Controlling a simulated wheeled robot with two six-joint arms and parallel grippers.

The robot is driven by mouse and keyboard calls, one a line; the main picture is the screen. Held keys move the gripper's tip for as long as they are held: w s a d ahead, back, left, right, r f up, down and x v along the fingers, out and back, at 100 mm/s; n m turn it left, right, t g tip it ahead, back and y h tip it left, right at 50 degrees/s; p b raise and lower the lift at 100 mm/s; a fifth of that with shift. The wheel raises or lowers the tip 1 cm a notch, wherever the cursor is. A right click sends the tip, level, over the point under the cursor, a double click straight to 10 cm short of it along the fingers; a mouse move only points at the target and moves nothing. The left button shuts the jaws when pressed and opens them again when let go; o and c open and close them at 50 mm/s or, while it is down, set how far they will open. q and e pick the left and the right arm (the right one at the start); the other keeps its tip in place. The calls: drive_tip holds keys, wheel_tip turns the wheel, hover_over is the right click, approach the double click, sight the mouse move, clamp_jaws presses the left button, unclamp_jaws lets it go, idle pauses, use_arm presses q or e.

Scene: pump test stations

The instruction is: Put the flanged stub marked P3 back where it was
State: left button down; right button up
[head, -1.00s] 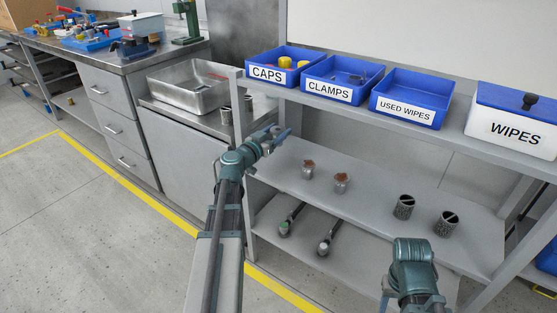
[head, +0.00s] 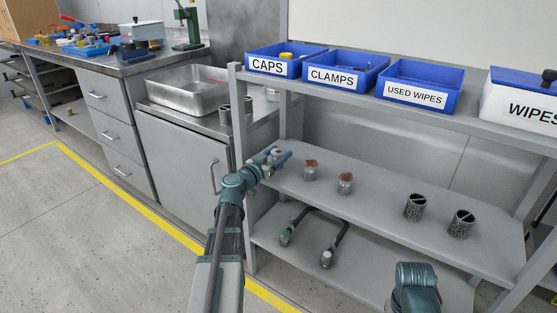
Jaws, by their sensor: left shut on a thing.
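My left gripper (head: 279,158) is at the left end of the middle shelf of the rack, just above or beside its edge. It is shut on a small grey metal piece (head: 273,154), which looks like the flanged stub; the jaws hide most of it and no P3 mark can be read. Two short metal stubs with reddish-brown tops stand upright on the middle shelf, one nearer the gripper (head: 310,171) and one to its right (head: 345,184). My right arm shows at the bottom right, but its gripper is out of view.
Two dark perforated cups (head: 414,207) stand on the right of the middle shelf (head: 385,195). Labelled blue bins (head: 345,72) and a wipes box (head: 520,105) line the top. A steel tray (head: 185,97) is on the left counter.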

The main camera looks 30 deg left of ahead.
use_arm(q)
drive_tip(key=shift+r, duration=0.15)
drive_tip(key=shift+f, duration=0.3)
drive_tip(key=shift+c, duration=0.6)
unclamp_jaws()
drive_tip(key=shift+r, duration=0.15)
drive_tip(key=shift+r, duration=0.1)
drive_tip(key=shift+s, duration=0.3)
drive_tip(key=s, duration=1.1)
drive_tip(key=shift+s+a, duration=0.2)
drive_tip(key=shift+a, duration=0.25)
